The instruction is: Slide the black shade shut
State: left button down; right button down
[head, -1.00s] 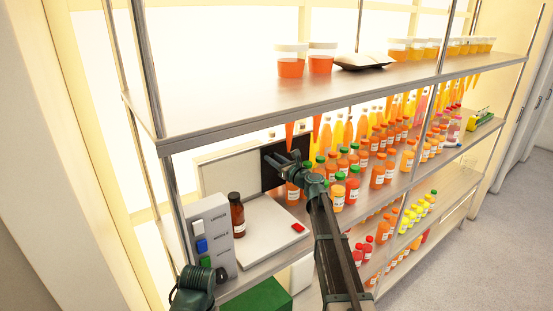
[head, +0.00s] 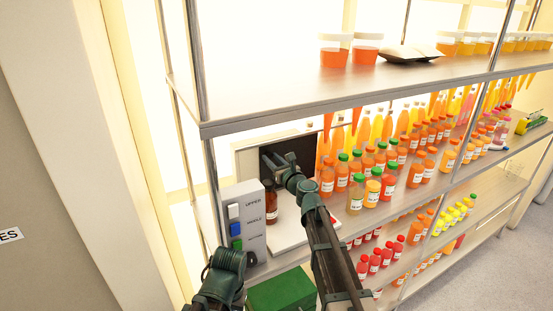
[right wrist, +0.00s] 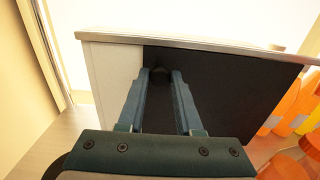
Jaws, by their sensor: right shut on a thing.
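The black shade (head: 306,148) is a dark flat panel in front of a white backing panel (head: 245,160) at the left end of the middle shelf. In the right wrist view the black shade (right wrist: 235,85) covers the middle and right, and a white strip (right wrist: 112,85) shows at the left. My right gripper (head: 276,161) is at the shade's left part. In the wrist view its fingers (right wrist: 160,76) are closed around a small dark knob on the shade, partly hidden between the fingertips. My left gripper's fingers are not visible; only a dark arm part shows at lower left.
A brown bottle (head: 271,205) stands just below my right gripper, on a white base. A grey switch box (head: 243,222) with white, blue and green buttons is left of it. Juice bottles (head: 356,190) crowd the shelf to the right. Cups (head: 335,52) stand on the upper shelf.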

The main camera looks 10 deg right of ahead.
jog(key=c, duration=0.9)
grip_release()
jog(key=v, duration=1.3)
jog(key=shift+s+d, duration=0.1)
jog(key=shift+s, duration=0.3)
